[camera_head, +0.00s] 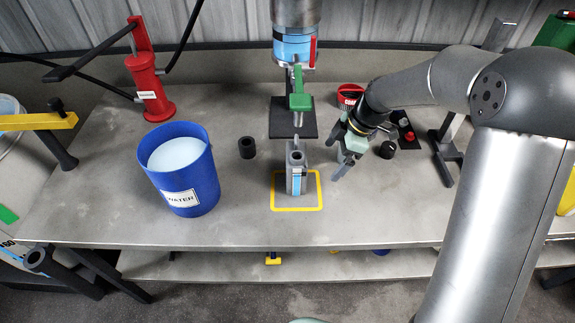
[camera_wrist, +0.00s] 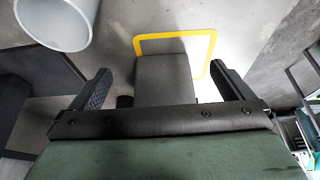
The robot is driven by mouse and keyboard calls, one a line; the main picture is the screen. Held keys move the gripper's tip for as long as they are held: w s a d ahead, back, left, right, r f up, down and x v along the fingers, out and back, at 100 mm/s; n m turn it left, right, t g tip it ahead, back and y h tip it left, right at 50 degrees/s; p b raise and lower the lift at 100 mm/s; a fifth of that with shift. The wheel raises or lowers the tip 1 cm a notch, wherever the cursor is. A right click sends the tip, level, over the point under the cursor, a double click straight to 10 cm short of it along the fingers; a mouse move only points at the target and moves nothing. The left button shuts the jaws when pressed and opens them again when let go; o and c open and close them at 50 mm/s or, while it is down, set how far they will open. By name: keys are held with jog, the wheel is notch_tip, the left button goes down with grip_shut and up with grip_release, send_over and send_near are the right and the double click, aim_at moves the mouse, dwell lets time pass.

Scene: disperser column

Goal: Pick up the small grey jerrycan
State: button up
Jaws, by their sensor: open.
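The small grey jerrycan (camera_head: 289,181) stands upright inside a yellow square outline (camera_head: 297,209) on the bench, with a blue label on its front. My gripper (camera_head: 343,163) is just right of the jerrycan in the head view, apart from it. In the wrist view my gripper (camera_wrist: 163,75) is open, and a grey block that looks like the jerrycan (camera_wrist: 165,78) shows between the two fingers. No contact is visible. The jerrycan's lower part is hidden in the wrist view.
A green-handled tap (camera_head: 299,101) hangs from the column (camera_head: 294,45) just behind the jerrycan. A blue water bucket (camera_head: 181,172) stands left, with a black cylinder (camera_head: 247,147) between them. A red pump (camera_head: 149,88) is further back. The bench front (camera_head: 230,225) is clear.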

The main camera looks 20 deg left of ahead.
aim_at(296, 157)
jog(key=s+a+p, duration=0.1)
jog(key=a, duration=0.2)
jog(key=s+a+p, duration=0.1)
jog(key=a, duration=0.2)
jog(key=s+a+p, duration=0.1)
jog(key=a, duration=0.2)
jog(key=shift+s+a, duration=0.1)
jog(key=shift+a, duration=0.2)
jog(key=shift+f, duration=0.5)
jog(key=c, duration=1)
jog(key=shift+c, duration=1.4)
jog(key=shift+r, duration=0.1)
